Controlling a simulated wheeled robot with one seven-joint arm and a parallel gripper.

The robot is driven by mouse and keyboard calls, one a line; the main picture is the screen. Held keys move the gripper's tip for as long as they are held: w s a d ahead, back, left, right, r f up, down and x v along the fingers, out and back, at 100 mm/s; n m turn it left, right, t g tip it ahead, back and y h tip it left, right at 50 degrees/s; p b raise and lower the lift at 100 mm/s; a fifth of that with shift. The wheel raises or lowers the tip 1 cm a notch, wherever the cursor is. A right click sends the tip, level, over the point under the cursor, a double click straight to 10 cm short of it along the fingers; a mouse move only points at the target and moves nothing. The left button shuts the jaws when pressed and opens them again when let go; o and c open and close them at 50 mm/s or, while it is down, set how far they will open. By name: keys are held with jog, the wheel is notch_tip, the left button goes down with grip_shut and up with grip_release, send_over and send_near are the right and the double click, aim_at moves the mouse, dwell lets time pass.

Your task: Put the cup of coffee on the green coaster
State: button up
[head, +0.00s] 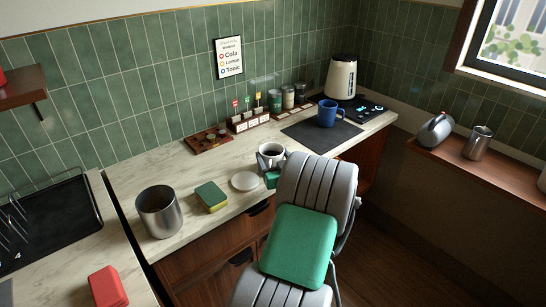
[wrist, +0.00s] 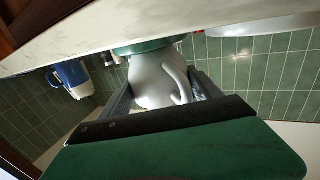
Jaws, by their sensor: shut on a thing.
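The cup of coffee (head: 272,149), pale with dark liquid inside, is upright near the counter's front edge in the head view. My gripper (head: 271,162) is shut on it, one finger on each side. In the wrist view, which is upside down, the cup (wrist: 155,82) sits between the fingers of my gripper (wrist: 160,92). The green coaster (wrist: 143,47) lies on the counter directly under the cup; the base appears to touch it, though a tiny gap cannot be ruled out. In the head view, the cup and my arm hide the coaster.
A white round coaster (head: 245,181) lies just left of the cup, then a green-and-yellow sponge (head: 211,197) and a metal canister (head: 159,211). A blue mug (head: 327,113) stands on a dark mat (head: 318,137) behind right. A wooden rack (head: 209,140) is at the back.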

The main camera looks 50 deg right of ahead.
jog(key=o, duration=1.9)
jog(key=shift+f, duration=0.1)
jog(key=shift+r+p, duration=0.3)
jog(key=shift+p, duration=0.05)
jog(key=b+v, duration=0.3)
jog(key=v, duration=0.9)
jog(key=shift+f, duration=0.15)
